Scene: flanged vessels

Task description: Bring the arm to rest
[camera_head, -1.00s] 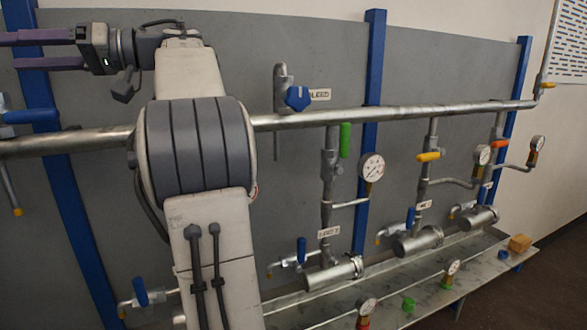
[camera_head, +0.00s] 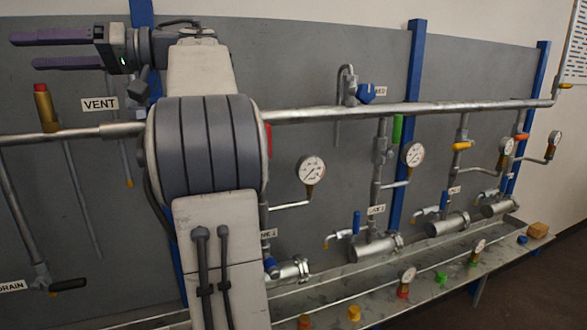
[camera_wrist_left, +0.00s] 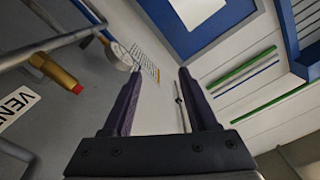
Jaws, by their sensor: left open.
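My left arm rises through the left half of the head view, folded up in front of the pipe panel. My left gripper (camera_head: 24,51) is at the upper left, its two purple fingers pointing left, apart and with nothing between them. In the left wrist view the same gripper (camera_wrist_left: 158,75) shows open and empty, with a pale wall beyond its fingers. My right gripper is not in view.
The grey panel (camera_head: 300,70) carries a long horizontal pipe (camera_head: 330,112), gauges (camera_head: 312,170) and coloured valve handles. A brass fitting with a red tip (camera_head: 44,105) stands by the VENT label (camera_head: 100,104). Below, a metal shelf (camera_head: 380,292) holds small gauges and coloured caps.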

